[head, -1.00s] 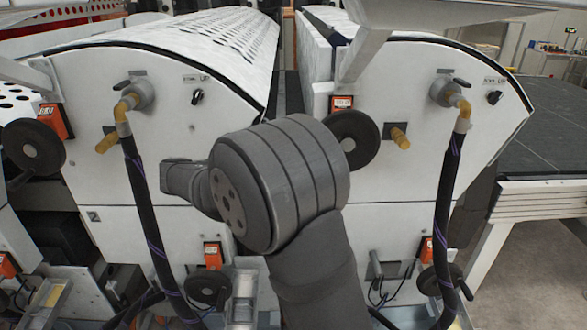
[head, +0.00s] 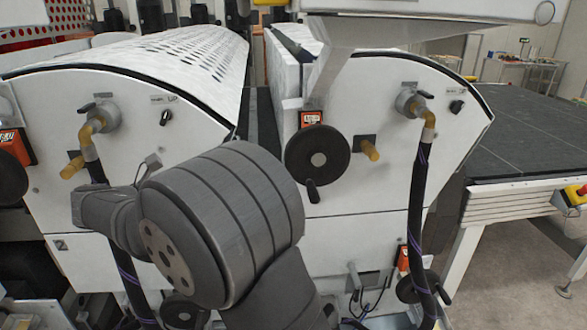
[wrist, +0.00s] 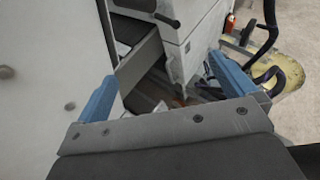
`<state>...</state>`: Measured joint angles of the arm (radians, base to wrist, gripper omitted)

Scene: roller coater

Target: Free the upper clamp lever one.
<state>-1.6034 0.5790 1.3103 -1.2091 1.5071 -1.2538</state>
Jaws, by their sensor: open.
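Two white machine end panels show in the head view. Each carries a grey round fitting with a small black lever: one on the left panel (head: 87,107), one on the right panel (head: 410,87). No mark tells me which lever, if either, is clamp lever one. My gripper (wrist: 168,90) shows in the wrist view with its two blue fingers wide apart and nothing between them. Dark machine parts lie beyond the fingers, with a white panel (wrist: 60,50) close on the left. In the head view my arm's grey links hide the gripper.
A black handwheel (head: 318,155) and a yellow-brown pipe stub (head: 367,148) stick out of the right panel. Black hoses (head: 418,190) hang from the fittings. A dark-topped table (head: 530,130) stands at the right, with open floor in front.

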